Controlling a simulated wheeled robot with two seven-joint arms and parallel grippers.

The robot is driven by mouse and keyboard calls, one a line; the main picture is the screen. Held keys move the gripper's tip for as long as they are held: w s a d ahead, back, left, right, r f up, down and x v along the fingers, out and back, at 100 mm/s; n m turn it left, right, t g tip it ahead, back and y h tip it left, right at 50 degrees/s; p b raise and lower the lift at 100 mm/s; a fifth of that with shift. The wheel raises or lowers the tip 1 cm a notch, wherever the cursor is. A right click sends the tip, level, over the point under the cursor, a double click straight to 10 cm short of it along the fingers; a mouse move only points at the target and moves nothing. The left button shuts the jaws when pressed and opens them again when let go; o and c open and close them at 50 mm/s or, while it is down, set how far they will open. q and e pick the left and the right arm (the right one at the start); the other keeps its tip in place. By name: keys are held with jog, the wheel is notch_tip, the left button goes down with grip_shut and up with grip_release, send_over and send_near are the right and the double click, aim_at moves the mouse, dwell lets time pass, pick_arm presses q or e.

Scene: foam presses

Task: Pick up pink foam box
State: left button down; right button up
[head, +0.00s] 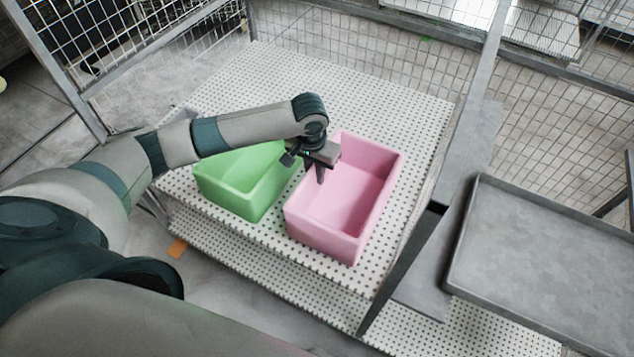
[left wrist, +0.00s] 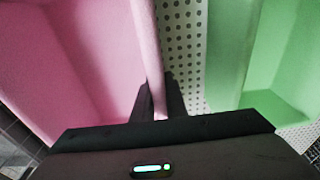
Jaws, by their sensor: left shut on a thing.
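The pink foam box (head: 335,203) is an open-topped box standing upright on the perforated white table, beside the green box. My left gripper (head: 320,174) is at the pink box's left wall, shut on that wall. In the left wrist view the pink box (left wrist: 95,60) fills the left side, and its wall (left wrist: 147,50) runs down between the fingers of my left gripper (left wrist: 158,105). The fingertips are dark and partly hidden by shadow. My right gripper is not in view.
A green foam box (head: 245,184) stands close on the left, with a narrow gap. The perforated table (head: 375,110) is clear behind the boxes. A grey metal tray (head: 545,262) lies to the right past a metal post. Wire mesh fencing (head: 340,50) closes off the back.

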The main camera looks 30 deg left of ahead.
pick_arm(q)
jog(key=shift+r+b, duration=0.55)
jog(key=shift+r, duration=2.4)
